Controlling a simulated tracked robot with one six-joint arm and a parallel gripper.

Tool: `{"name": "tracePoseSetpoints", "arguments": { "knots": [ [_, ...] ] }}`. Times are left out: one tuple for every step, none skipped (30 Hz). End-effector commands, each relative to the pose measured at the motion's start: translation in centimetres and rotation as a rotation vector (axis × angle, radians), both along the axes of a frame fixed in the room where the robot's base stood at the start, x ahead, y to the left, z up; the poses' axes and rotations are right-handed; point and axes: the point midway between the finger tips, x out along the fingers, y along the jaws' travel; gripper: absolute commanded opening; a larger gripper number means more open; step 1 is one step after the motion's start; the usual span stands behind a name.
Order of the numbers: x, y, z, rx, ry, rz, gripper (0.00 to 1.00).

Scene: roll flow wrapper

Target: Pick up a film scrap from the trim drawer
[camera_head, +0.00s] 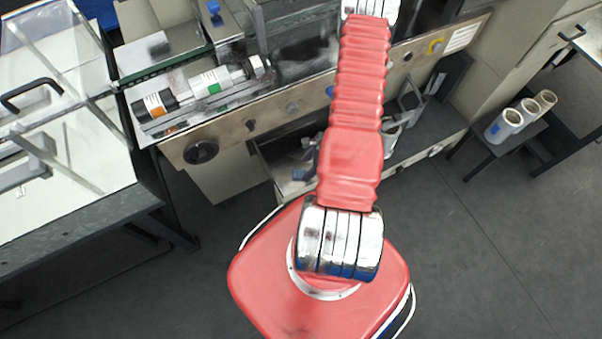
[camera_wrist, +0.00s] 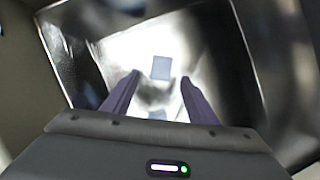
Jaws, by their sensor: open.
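In the wrist view, a small bluish-grey square film scrap (camera_wrist: 161,68) lies on the bright bottom of a shiny metal drawer (camera_wrist: 232,75). A second pale bluish piece (camera_wrist: 157,114) shows lower down, partly cut off by the gripper body. My gripper (camera_wrist: 160,77) is open, with two purple fingers pointing into the drawer on either side of the first scrap. Nothing is between the fingers; the scrap appears beyond the tips, but the exact gap is unclear.
Shiny drawer walls surround the fingers in the wrist view. In the head view, the wrapping machine's front panel (camera_head: 235,140) stands ahead, with an open bay (camera_head: 268,160) beneath. A glass-topped cabinet (camera_head: 70,200) is left; a small table with rolls (camera_head: 504,125) is right. Floor between is clear.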

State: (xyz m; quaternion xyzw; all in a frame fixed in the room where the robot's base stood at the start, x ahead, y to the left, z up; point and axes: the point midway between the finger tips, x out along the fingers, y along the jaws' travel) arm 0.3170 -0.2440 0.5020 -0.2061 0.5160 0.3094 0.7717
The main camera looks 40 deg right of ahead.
Motion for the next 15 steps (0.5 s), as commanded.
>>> {"name": "tracePoseSetpoints", "arguments": {
  "knots": [
    [0.06, 0.04, -0.15, 0.000, 0.000, 0.000, 0.53],
    [0.09, 0.04, -0.19, -0.001, -0.001, 0.000, 0.53],
    [0.10, 0.04, -0.20, -0.001, -0.001, 0.000, 0.53],
    [0.10, 0.03, -0.20, -0.001, -0.001, 0.000, 0.53],
    [0.10, 0.03, -0.19, -0.001, -0.001, 0.000, 0.53],
    [0.10, 0.02, -0.18, -0.001, -0.001, 0.000, 0.53],
    [0.09, 0.02, -0.18, -0.001, -0.001, 0.000, 0.53],
    [0.09, 0.01, -0.18, -0.001, -0.001, 0.000, 0.53],
    [0.09, 0.01, -0.18, -0.001, -0.001, 0.000, 0.53],
    [0.09, 0.02, -0.19, -0.001, -0.001, 0.000, 0.53],
    [0.09, 0.03, -0.22, -0.001, -0.001, 0.000, 0.53],
    [0.12, 0.06, -0.32, -0.001, -0.001, 0.000, 0.53],
    [0.16, 0.10, -0.43, -0.001, -0.001, 0.000, 0.53],
    [0.21, 0.14, -0.58, 0.000, 0.000, 0.000, 0.53],
    [0.28, 0.23, -0.85, 0.000, 0.000, 0.000, 0.53]
  ]
}}
